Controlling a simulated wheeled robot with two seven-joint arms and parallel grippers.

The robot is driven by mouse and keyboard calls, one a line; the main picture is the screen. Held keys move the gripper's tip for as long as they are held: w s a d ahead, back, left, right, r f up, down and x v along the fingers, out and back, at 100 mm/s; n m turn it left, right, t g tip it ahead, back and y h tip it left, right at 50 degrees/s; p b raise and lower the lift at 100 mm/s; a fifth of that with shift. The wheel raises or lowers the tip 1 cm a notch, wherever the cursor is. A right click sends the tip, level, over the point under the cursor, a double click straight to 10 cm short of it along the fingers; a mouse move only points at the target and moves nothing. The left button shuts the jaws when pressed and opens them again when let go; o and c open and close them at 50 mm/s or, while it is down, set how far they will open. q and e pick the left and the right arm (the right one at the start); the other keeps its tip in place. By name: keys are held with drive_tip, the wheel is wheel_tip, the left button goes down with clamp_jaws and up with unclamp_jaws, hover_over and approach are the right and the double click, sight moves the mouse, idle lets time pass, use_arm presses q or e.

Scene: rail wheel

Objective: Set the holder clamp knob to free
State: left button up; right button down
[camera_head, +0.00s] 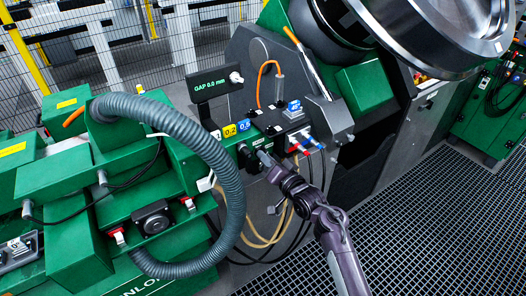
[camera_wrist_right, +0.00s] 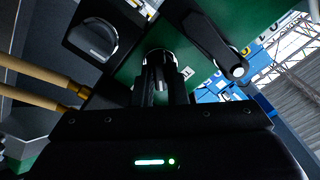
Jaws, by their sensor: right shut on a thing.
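A green control panel with dark knobs is in the middle of the head view. My right gripper (camera_head: 264,158) reaches it from the lower right, next to the panel's front face. In the right wrist view the fingers of my right gripper (camera_wrist_right: 160,85) are shut on a small dark round knob (camera_wrist_right: 160,55) with a bright rim. The fingers hide part of this knob, and its setting cannot be read. A black lever handle (camera_wrist_right: 215,45) is to its right and another dark knob (camera_wrist_right: 93,38) to its left. My left gripper is not in view.
A grey corrugated hose (camera_head: 232,175) arches left of my right gripper. Red and blue plugged cables (camera_head: 308,148) sit just right of it, with looped cables hanging below. A display reading "GAP 0.0 mm" (camera_head: 209,86) stands above. Open grated floor (camera_head: 430,210) lies at right.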

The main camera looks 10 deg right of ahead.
idle(0.4)
drive_tip(key=shift+m+p, duration=1.65)
drive_tip(key=shift+m, duration=0.85)
